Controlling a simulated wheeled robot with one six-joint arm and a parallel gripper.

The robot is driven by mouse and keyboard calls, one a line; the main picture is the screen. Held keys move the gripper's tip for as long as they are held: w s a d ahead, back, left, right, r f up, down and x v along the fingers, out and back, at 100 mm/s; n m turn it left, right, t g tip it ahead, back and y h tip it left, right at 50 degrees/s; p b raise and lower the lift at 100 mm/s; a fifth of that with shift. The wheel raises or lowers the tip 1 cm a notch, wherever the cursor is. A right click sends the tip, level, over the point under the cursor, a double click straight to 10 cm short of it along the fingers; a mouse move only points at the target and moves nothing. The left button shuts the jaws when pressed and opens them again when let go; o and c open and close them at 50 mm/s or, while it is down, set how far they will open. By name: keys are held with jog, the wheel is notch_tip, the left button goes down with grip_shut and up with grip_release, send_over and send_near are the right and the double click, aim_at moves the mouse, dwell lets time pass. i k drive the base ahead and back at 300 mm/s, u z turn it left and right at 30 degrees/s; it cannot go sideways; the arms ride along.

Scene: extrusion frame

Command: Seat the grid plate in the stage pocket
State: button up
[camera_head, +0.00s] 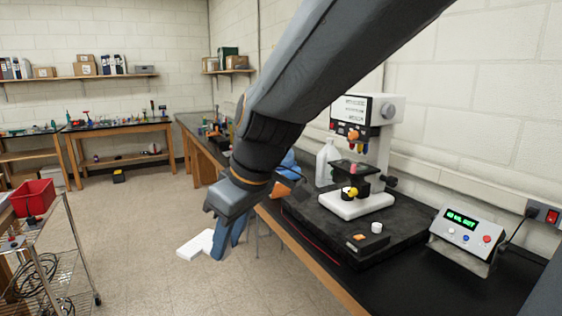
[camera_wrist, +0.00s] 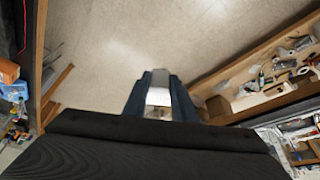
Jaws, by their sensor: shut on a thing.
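My gripper (camera_head: 224,240) hangs over the floor, left of the dark bench, with its blue fingers pointing down. It is shut on a white flat piece (camera_head: 194,246), which I take to be the grid plate; it sticks out to the left of the fingers. In the wrist view the white piece (camera_wrist: 159,92) shows between the two fingers (camera_wrist: 160,98); any grid marking is too small to tell. The microscope (camera_head: 368,150) stands on the bench to the right, apart from my gripper. Its dark stage (camera_head: 354,168) carries a small pinkish thing; the pocket cannot be made out.
The microscope stands on a black mat (camera_head: 322,228) with a small white cylinder (camera_head: 376,227) and a dark block with an orange top (camera_head: 358,239). A control box (camera_head: 466,234) is at the right. A wire cart with a red bin (camera_head: 33,197) is at the left. Floor between is open.

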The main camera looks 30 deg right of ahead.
aim_at(346, 167)
jog(key=i, duration=3)
jog(key=z, duration=4.1)
